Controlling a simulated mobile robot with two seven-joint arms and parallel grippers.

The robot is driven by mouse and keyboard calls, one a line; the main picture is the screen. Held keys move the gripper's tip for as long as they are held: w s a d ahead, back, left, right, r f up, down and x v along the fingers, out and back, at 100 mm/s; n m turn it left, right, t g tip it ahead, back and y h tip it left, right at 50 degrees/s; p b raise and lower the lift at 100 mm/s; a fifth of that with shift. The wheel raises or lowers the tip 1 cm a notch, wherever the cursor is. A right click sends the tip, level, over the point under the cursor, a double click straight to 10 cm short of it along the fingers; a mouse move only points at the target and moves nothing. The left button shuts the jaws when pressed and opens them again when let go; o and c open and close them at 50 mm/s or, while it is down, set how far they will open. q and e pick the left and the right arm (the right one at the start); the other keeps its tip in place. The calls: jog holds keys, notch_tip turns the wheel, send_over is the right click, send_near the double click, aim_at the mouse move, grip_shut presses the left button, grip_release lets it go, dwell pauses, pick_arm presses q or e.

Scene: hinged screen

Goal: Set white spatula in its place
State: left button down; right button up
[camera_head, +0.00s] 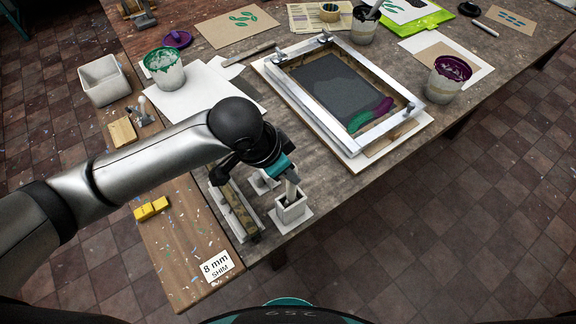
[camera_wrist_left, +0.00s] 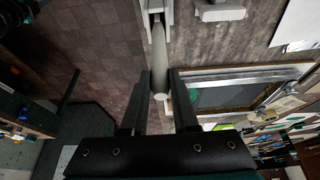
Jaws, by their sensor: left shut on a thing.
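My left gripper (camera_head: 284,172) is shut on the white spatula (camera_head: 291,190), which it holds nearly upright near the table's front corner. The spatula's lower end is at the mouth of a small white square holder (camera_head: 293,214) and appears to reach inside; how deep is hidden. In the left wrist view the spatula (camera_wrist_left: 159,50) runs between the fingers of the left gripper (camera_wrist_left: 159,84) toward the white holder (camera_wrist_left: 152,5) at the top edge. My right gripper is not in view.
Beside the holder are a similar white holder (camera_head: 262,182) and a long narrow tray (camera_head: 238,210). A framed screen (camera_head: 345,145) lies behind, with a purple ink pot (camera_head: 449,80) to its right. A wooden board (camera_head: 185,240) with a yellow block (camera_head: 152,208) is left. The table edge is close.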

pick_arm(q)
jog(key=shift+f, duration=0.9)
jog(key=c, duration=0.6)
grip_release()
jog(key=v, duration=1.5)
jog(key=shift+r+p, duration=0.15)
jog(key=shift+p, duration=0.3)
